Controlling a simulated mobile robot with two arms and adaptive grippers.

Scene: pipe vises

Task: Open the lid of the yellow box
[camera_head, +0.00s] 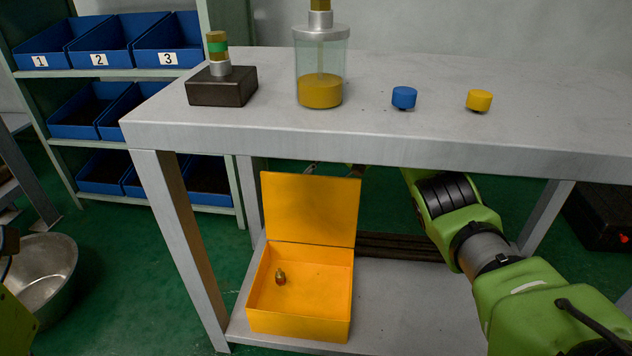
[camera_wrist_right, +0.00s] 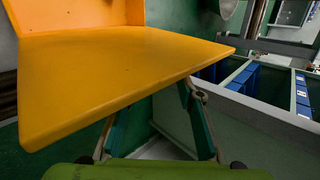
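The yellow box (camera_head: 298,328) stands on the lower shelf under the table in the head view. Its lid (camera_head: 310,208) stands up, roughly vertical, at the back edge, so the inside shows. A small brass-coloured piece (camera_head: 280,277) lies inside. My right arm reaches under the tabletop to behind the lid; its gripper is mostly hidden there in the head view. In the right wrist view a yellow panel, apparently the lid (camera_wrist_right: 120,75), covers part of my right gripper (camera_wrist_right: 160,105). Its fingers look apart, with nothing seen between them. My left gripper is out of view.
The tabletop (camera_head: 450,135) overhangs the box. On it stand a dark block (camera_head: 222,88), a glass jar (camera_head: 320,75), a blue cap (camera_head: 404,97) and a yellow cap (camera_head: 479,100). Blue bins (camera_head: 103,52) fill a rack at left; a metal basin (camera_head: 42,272) is on the floor.

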